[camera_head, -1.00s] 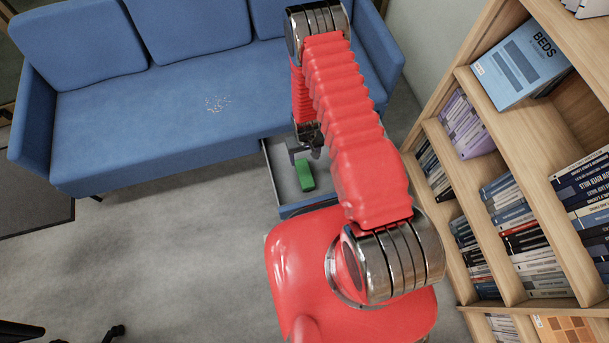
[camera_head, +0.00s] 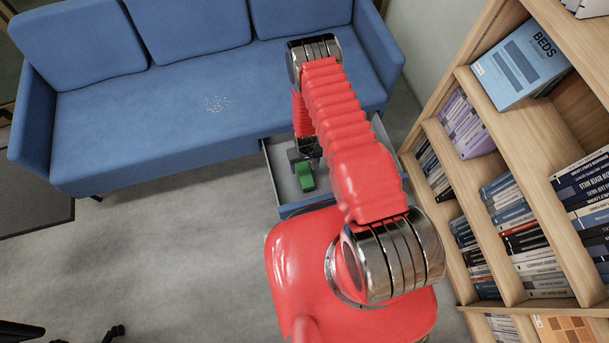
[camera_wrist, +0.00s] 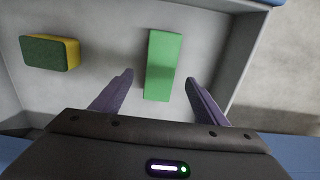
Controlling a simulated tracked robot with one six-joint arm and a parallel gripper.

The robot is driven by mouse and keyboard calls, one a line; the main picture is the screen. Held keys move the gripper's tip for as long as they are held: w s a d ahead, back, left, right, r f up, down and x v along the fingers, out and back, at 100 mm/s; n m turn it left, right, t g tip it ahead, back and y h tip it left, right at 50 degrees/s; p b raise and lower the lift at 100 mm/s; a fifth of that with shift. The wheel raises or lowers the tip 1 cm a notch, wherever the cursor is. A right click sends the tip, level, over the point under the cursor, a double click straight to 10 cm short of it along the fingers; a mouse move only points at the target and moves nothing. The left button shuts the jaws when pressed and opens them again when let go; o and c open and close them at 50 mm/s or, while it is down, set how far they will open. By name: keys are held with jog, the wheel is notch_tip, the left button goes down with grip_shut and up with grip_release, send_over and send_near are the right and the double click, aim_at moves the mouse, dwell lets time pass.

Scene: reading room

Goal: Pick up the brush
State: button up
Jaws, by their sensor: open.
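A plain green oblong block (camera_wrist: 161,65), which I take to be the brush, lies in an open drawer under the sofa. No bristles show. It also appears in the head view (camera_head: 305,177). In the wrist view my gripper (camera_wrist: 159,77) is open, with one purple finger on each side of the block's lower part. Gaps show on both sides, and I see no contact. In the head view my gripper (camera_head: 304,157) is over the drawer, partly hidden by my arm.
The drawer (camera_head: 269,168) has raised walls close around. A green and yellow sponge (camera_wrist: 50,53) lies left of the block in the wrist view. The blue sofa (camera_head: 150,125) stands behind, and a bookshelf (camera_head: 500,215) is at right. The floor (camera_head: 150,250) at left is mostly clear.

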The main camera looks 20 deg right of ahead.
aim_at(305, 172)
jog(key=shift+f, duration=2.6)
jog(key=shift+c, duration=0.7)
jog(key=c, duration=1.2)
jog(key=shift+r, duration=0.1)
notch_tip(305, 172, up, 10)
